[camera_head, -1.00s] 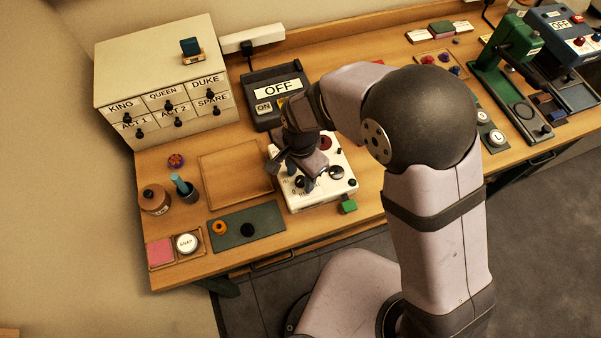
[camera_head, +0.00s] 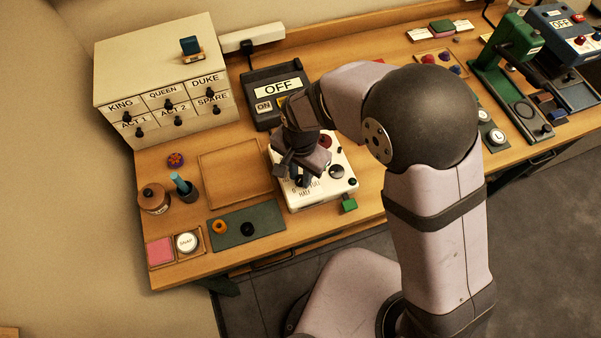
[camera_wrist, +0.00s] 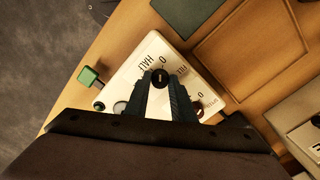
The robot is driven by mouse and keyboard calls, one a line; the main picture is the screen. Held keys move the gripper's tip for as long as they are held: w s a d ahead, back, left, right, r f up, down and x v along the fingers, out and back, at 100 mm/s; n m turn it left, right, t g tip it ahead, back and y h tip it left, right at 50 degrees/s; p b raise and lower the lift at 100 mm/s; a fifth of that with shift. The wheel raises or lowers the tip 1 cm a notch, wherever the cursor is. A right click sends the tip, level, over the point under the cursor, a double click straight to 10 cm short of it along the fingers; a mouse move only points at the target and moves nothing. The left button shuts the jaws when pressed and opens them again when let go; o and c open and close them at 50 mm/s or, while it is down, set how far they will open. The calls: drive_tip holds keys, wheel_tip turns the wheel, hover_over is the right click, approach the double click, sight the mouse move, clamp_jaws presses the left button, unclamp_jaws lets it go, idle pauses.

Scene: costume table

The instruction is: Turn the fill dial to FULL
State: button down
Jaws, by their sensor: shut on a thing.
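The white control box (camera_head: 325,190) stands on the table, below my gripper (camera_head: 300,178) in the head view. My gripper (camera_wrist: 160,84) has both fingertips closed around the dial. The fingers hide its sides, so I cannot tell its exact setting.
A green block-shaped knob (camera_head: 348,204) sticks out at the box's front edge. A dark unit marked OFF (camera_head: 277,88) stands behind. An empty wooden tray (camera_head: 203,180) lies left of the box, and a green mat (camera_head: 268,230) lies at front left.

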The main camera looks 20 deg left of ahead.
drive_tip(key=n, duration=0.5)
drive_tip(key=shift+n, duration=0.3)
drive_tip(key=n, duration=0.9)
drive_tip(key=shift+n, duration=0.4)
drive_tip(key=n, duration=0.4)
drive_tip(key=shift+r+n+b, duration=0.1)
drive_tip(key=shift+n+b, duration=0.2)
drive_tip(key=shift+n, duration=0.1)
drive_tip(key=c, duration=1.5)
unclamp_jaws()
